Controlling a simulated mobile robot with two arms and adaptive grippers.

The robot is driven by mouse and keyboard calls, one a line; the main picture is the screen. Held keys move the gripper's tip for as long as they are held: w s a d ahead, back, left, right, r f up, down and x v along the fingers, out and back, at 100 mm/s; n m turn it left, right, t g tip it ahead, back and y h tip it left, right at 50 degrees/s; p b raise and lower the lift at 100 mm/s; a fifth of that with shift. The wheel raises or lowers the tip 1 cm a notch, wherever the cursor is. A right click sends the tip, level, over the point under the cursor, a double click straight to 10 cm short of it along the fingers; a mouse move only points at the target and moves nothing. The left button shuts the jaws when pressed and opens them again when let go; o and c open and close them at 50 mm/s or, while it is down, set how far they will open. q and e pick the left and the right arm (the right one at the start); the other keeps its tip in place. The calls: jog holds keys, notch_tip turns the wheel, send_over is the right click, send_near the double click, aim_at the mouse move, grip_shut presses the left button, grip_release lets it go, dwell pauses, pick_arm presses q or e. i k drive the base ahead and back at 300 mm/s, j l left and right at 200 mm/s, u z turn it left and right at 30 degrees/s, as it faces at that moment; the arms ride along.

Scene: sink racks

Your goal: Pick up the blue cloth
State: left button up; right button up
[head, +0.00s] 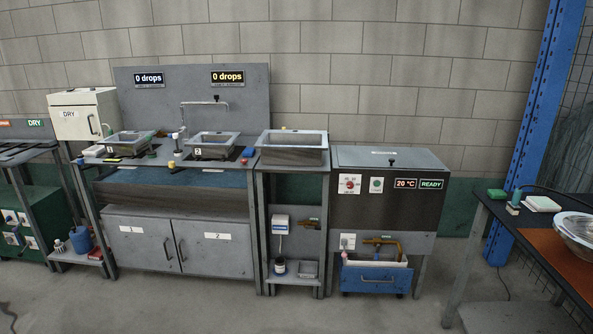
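No plainly recognisable blue cloth shows in the head view. Neither of my grippers is in view.
The sink counter stands against the block wall, with closed cabinets (180,243) below. A table with a metal bowl (577,232) is at right. Floor in front is clear.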

aim_at(250, 152)
jog(key=i+j, duration=0.15)
jog(key=i, duration=0.4)
jog(key=i+j+u, duration=0.1)
jog(key=i, duration=0.45)
jog(key=i+j, duration=0.2)
jog(key=i, duration=0.3)
